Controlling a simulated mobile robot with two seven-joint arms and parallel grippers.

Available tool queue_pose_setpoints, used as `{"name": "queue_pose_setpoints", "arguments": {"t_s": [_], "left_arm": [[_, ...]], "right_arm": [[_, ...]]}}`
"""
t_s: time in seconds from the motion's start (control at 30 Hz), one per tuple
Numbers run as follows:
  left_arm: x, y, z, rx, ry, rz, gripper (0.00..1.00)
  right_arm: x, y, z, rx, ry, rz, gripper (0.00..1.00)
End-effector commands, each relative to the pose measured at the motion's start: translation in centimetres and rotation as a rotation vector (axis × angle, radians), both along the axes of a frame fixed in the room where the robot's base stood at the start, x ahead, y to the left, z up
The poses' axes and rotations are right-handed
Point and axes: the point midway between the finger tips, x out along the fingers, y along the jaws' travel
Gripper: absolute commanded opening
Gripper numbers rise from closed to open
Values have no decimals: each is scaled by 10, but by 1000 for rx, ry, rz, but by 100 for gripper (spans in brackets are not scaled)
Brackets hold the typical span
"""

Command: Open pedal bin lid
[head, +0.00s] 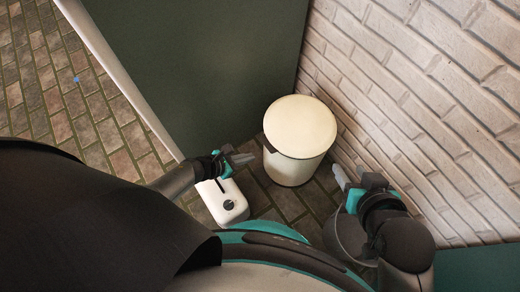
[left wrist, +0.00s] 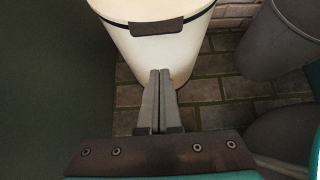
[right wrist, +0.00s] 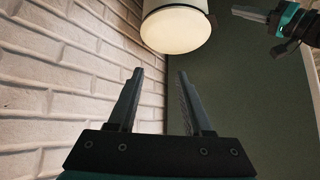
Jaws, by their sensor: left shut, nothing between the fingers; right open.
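The cream pedal bin (head: 291,170) stands upright on the paved floor, with its pale round lid (head: 300,126) down and shut. A dark tab (left wrist: 157,26) sits at the rim in the left wrist view. My left gripper (head: 246,158) is shut and empty, to the left of the bin; its fingers (left wrist: 160,72) point toward the bin's side below the tab. I cannot tell whether they touch it. My right gripper (head: 345,177) is open and empty, to the right of the bin. The bin (right wrist: 176,30) also shows in the right wrist view, beyond the open fingers. The pedal is not visible.
A whitish brick wall (head: 420,90) rises close on the right, near my right gripper. A dark green panel (head: 200,60) stands behind the bin. A white box-like object (head: 223,201) with a dark knob lies below my left gripper. Paved floor (head: 60,95) is open at the far left.

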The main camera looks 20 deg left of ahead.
Motion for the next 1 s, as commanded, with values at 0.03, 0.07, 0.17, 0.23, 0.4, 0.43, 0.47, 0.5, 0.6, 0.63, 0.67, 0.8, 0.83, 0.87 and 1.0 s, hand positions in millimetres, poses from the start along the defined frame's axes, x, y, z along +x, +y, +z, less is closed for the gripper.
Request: {"name": "queue_pose_setpoints", "arguments": {"t_s": [0.03, 0.07, 0.17, 0.23, 0.4, 0.43, 0.47, 0.5, 0.6, 0.63, 0.67, 0.8, 0.83, 0.87, 1.0], "left_arm": [[2, -2, -3, -1, 0, 1, 0], [3, -3, -4, -1, 0, 1, 0], [7, -5, -7, -1, -1, 0, 0], [9, -7, -10, -1, 0, 1, 0], [14, -11, -15, -1, -1, 1, 0], [15, -12, -16, -1, -1, 1, 0], [16, -12, -17, -1, 0, 2, 0], [17, -13, -18, -1, 0, 2, 0], [20, -16, -21, -1, 0, 2, 0], [21, -16, -22, -1, -1, 1, 0], [22, -17, -23, -1, -1, 1, 0], [26, -20, -27, -1, 0, 1, 0], [27, -21, -28, -1, 0, 1, 0], [28, -22, -29, -1, 0, 1, 0], [32, -25, -33, -1, 0, 1, 0]], "right_arm": [[1, 4, -2, 12, -21, 5, 50], [3, 6, -2, 20, -37, 8, 50], [6, 13, -2, 45, -86, 14, 50], [9, 17, -1, 64, -122, 19, 50], [13, 28, 2, 110, -207, 28, 50], [14, 30, 2, 118, -220, 29, 50], [14, 32, 3, 126, -236, 30, 50], [15, 34, 4, 138, -256, 31, 50], [16, 40, 7, 166, -306, 34, 50], [16, 41, 7, 174, -320, 35, 50], [16, 43, 8, 183, -334, 36, 50], [16, 49, 13, 223, -403, 35, 50], [16, 51, 14, 232, -417, 35, 50], [16, 52, 15, 241, -431, 35, 50], [14, 57, 20, 284, -500, 32, 50]]}}
